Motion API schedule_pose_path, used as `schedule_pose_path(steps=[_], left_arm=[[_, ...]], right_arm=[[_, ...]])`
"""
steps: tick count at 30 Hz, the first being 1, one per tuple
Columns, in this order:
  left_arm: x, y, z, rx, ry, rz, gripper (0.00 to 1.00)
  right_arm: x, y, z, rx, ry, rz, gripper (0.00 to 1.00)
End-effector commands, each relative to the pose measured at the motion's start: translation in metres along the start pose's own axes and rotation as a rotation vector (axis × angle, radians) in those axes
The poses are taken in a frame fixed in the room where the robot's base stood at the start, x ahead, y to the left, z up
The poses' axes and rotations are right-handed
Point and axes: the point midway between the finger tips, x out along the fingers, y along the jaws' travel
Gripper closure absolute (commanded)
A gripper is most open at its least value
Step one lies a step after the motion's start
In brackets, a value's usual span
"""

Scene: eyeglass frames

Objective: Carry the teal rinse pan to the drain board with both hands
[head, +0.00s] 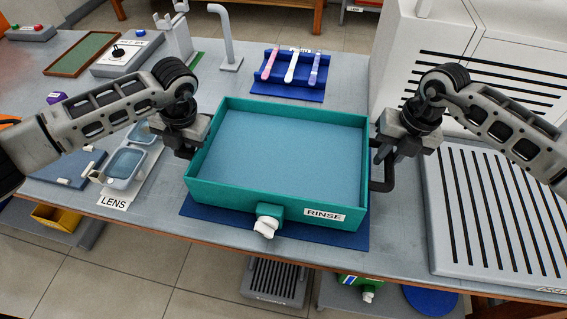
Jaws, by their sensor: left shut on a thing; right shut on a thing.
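The teal rinse pan (335,211) is a rectangular open pan with a "RINSE" label and a white tap at its front. It is in the middle of the head view, level, over a dark blue mat (345,239). I cannot tell whether it touches the mat. My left gripper (187,150) is shut at the pan's left side, its handle hidden there. My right gripper (380,155) is shut on the dark handle at the pan's right side. The grey slatted drain board (437,228) lies at the right.
Lens trays (122,182) stand close left of the pan. A blue rack (291,91) with several coloured sticks and a grey post (228,45) are behind it. A white slatted cabinet (400,40) stands at the back right. A narrow bare table strip (398,235) separates mat and drain board.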

Motion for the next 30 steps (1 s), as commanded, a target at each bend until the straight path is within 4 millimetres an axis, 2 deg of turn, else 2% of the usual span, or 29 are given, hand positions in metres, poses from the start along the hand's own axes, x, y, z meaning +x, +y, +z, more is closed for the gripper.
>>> schedule_pose_path(steps=[19, 30], left_arm=[[-0.001, 0.000, 0.001, -0.001, -0.002, 0.000, 1.00], [-0.015, 0.003, 0.003, -0.002, -0.009, -0.001, 1.00]], right_arm=[[-0.002, 0.000, 0.001, 0.000, -0.002, 0.001, 1.00], [-0.016, 0.004, 0.003, -0.001, -0.009, 0.007, 1.00]])
